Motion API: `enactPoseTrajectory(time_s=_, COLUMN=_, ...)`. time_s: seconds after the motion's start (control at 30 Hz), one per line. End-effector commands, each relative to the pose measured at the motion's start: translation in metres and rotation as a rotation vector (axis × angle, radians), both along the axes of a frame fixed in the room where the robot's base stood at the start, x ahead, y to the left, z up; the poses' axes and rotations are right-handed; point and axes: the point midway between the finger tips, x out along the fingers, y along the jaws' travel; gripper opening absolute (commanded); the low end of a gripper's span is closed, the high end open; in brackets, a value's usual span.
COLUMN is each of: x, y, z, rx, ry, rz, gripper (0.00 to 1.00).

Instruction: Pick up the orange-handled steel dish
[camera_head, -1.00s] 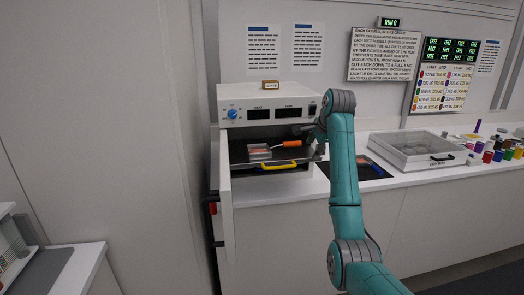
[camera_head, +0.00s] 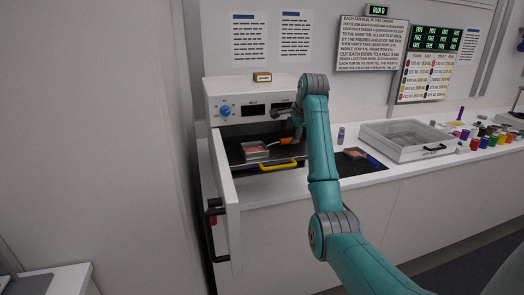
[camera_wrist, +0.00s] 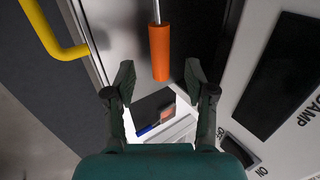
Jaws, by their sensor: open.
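The steel dish (camera_head: 254,152) sits on the dark pulled-out shelf of the white oven, with reddish contents. Its orange handle (camera_head: 285,141) points right, toward my arm. In the wrist view the orange handle (camera_wrist: 160,55) hangs down from the top centre on a thin steel rod; the dish body is out of that frame. My gripper (camera_wrist: 160,82) is open, its fingers apart to the left and right of the handle's line. The handle's end lies at about fingertip level, and no contact shows. In the head view my arm partly hides the gripper.
The oven (camera_head: 252,99) has its door (camera_head: 225,195) open at the left. A yellow bar handle (camera_head: 278,166) runs along the shelf front. A dark mat (camera_head: 350,165), a lidded clear-topped box (camera_head: 405,140) and several coloured jars (camera_head: 490,137) stand to the right.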

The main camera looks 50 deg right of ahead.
Motion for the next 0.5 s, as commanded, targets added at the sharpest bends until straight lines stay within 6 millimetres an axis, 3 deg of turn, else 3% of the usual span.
enactPoseTrajectory(time_s=0.5, x=0.025, y=-0.016, z=-0.043, rx=0.001, ry=0.001, rz=0.001, gripper=0.55)
